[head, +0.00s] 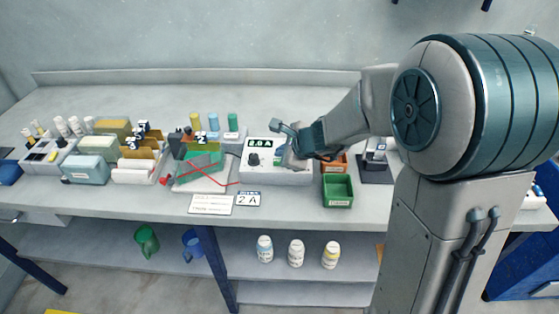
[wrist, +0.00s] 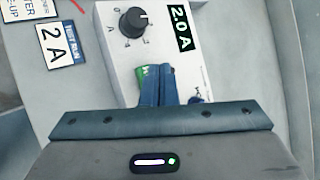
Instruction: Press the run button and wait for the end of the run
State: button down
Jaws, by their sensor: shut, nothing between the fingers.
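The white power supply box (head: 262,171) stands on the bench at the middle in the head view. It also fills the middle of the wrist view (wrist: 208,62). Its display (wrist: 180,28) reads 2.0 A in the wrist view, and a black dial (wrist: 133,22) sits beside it. A green button (wrist: 143,84) shows partly at the left of my fingertips, which cover the rest. My gripper (wrist: 157,72) is shut and empty, its tips over the button; I cannot tell whether they touch it. In the head view my gripper (head: 297,158) is over the right part of the box.
A green tank (head: 203,165) with red leads stands left of the box. A "2 A" card (head: 249,199) lies in front. Green (head: 338,190) and orange (head: 335,163) bins stand to the right. Several racks and bottles fill the left bench. The front edge strip is mostly clear.

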jog(key=shift+f+b, duration=0.3)
jog(key=shift+f, duration=0.05)
jog(key=shift+f+b, duration=0.55)
jog(key=shift+b, duration=0.05)
dwell(0.6)
jog(key=shift+r, duration=0.1)
jog(key=shift+r+p, duration=0.8)
jog(key=shift+r, duration=0.1)
notch_tip(320, 180, up, 5)
jog(key=p, duration=0.4)
dwell(0.4)
dwell(0.5)
